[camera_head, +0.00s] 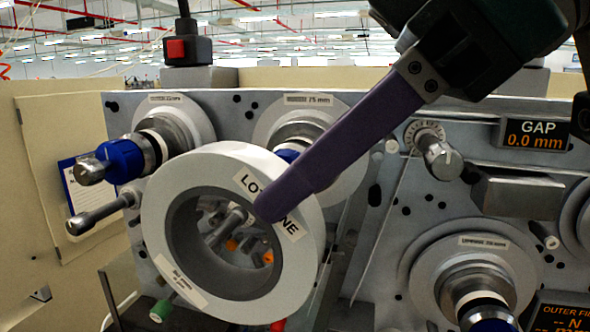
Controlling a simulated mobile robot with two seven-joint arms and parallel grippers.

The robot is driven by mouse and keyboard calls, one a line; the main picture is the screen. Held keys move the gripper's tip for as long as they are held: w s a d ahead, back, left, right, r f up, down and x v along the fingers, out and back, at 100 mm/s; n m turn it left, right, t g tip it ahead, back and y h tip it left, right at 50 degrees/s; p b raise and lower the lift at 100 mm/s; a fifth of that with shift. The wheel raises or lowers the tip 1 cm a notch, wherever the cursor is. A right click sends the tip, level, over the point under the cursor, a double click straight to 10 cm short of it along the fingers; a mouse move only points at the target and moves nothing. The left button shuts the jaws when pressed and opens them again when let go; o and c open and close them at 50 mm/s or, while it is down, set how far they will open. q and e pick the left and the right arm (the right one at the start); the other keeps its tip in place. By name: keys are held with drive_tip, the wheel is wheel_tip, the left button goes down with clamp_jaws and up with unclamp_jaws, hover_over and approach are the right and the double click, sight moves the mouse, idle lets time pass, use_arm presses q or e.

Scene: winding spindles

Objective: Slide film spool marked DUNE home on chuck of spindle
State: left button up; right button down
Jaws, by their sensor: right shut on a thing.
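The white ring-shaped film spool (165,205) is in the middle left, its open face toward me and slightly turned. Its label reads "LO…NE", the middle covered by a purple finger. My right gripper (268,208) comes from the upper right and is shut on the spool's rim; only one finger shows clearly. The spool is in front of the machine panel, and parts behind show through its bore. A spindle with a blue chuck (124,160) sticks out at upper left, apart from the bore. Another spindle (300,130) is partly hidden behind the spool and finger. My left gripper is not in view.
A lower right spindle (482,305) has a dark blue chuck. A grey roller (95,214) juts out at left, close to the spool. A knob (437,155) and a GAP display (537,133) reading 0.0 mm are at right.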

drive_tip(key=shift+w, duration=0.1)
drive_tip(key=w+d, duration=0.3)
drive_tip(key=w, duration=0.5)
drive_tip(key=w+d, duration=0.3)
drive_tip(key=w, duration=0.6)
idle(1.9)
drive_tip(key=shift+w+f, duration=0.1)
drive_tip(key=shift+w, duration=0.05)
drive_tip(key=c, duration=0.7)
unclamp_jaws()
drive_tip(key=shift+o, duration=1)
drive_tip(key=shift+d, duration=0.2)
drive_tip(key=shift+o, duration=0.2)
drive_tip(key=v, duration=0.9)
drive_tip(key=shift+s+r+g, duration=0.25)
drive_tip(key=shift+r+g, duration=0.05)
drive_tip(key=shift+r, duration=0.2)
drive_tip(key=shift+a, duration=0.1)
